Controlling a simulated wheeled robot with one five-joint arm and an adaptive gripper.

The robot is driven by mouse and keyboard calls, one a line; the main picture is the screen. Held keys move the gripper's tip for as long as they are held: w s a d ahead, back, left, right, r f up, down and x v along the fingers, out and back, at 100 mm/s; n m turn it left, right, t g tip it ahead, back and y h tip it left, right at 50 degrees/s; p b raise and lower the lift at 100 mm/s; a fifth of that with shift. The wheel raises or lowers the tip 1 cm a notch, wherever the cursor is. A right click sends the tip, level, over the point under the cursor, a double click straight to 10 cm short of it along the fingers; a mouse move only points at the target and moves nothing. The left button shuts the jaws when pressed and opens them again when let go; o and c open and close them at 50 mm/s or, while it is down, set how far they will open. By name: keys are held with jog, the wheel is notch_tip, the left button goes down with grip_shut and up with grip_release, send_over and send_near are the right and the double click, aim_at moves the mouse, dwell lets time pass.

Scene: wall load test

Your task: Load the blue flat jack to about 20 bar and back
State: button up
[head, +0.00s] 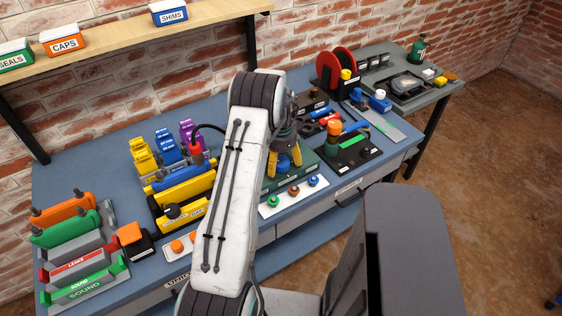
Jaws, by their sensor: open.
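A blue flat jack (184,180) sits in a yellow holder (190,213) on the blue bench, left of my arm. A red coupling (197,157) is at its right end, and a black hose (211,127) curves from there behind my arm. My gripper (284,163) points down, partly hidden by my arm, with yellow fingers apart over a dark green base (308,160). No readable pressure gauge shows.
Left are orange (62,212) and green (66,229) jacks, with trays labelled LEAKS (78,262) and SOUND (85,287). Green, brown and blue knobs (293,190) line a white strip in front. A red hose reel (336,68) stands behind. A shelf (130,35) overhangs the back left.

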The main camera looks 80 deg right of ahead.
jog(key=shift+f, duration=0.1)
jog(key=c, duration=1.2)
